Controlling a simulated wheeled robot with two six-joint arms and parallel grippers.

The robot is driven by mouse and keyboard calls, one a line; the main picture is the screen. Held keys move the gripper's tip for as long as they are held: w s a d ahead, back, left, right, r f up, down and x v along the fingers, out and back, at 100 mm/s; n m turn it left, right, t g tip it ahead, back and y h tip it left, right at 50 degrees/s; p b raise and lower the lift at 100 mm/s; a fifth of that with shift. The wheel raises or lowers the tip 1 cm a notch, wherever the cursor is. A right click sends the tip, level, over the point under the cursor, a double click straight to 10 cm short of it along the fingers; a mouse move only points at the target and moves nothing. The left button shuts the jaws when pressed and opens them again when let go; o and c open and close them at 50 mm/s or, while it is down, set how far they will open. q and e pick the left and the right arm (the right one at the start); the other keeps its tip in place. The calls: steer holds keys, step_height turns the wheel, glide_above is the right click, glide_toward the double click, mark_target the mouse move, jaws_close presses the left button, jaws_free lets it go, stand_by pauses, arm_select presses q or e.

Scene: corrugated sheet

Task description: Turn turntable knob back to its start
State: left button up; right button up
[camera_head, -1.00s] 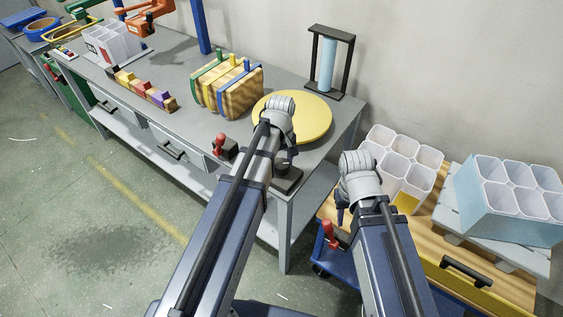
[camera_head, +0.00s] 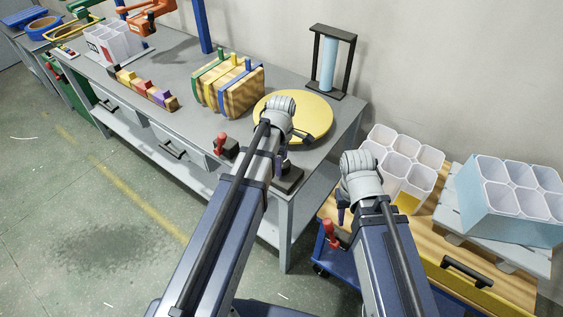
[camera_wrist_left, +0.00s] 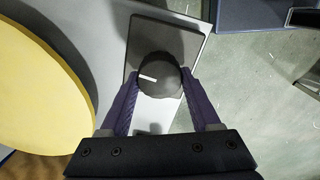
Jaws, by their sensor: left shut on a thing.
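The turntable knob (camera_wrist_left: 160,76) is round and dark grey, with a white mark that points left in the left wrist view. It sits on a dark base plate (camera_wrist_left: 187,42), which also shows at the table corner in the head view (camera_head: 290,181). My left gripper (camera_wrist_left: 158,86) is shut on the knob, one purple finger at each side. In the head view my left wrist hides the knob. The yellow round turntable (camera_head: 318,110) lies behind my left wrist; its edge also shows in the left wrist view (camera_wrist_left: 35,90). My right gripper (camera_head: 341,214) hangs over the cart, its fingertips mostly hidden.
A black frame with a light blue cylinder (camera_head: 327,68) stands behind the turntable. A striped wooden block with coloured straps (camera_head: 228,88) is to its left. A red-handled clamp (camera_head: 221,142) sits at the table's front edge. White and blue compartment bins (camera_head: 500,200) fill the cart at right.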

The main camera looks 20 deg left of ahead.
arm_select(q)
steer(key=shift+n, duration=0.5)
steer(key=o, duration=1.4)
step_height(320, 180, up, 8)
steer(key=p, duration=0.8)
steer(key=shift+f, duration=0.1)
steer(key=shift+s, duration=0.1)
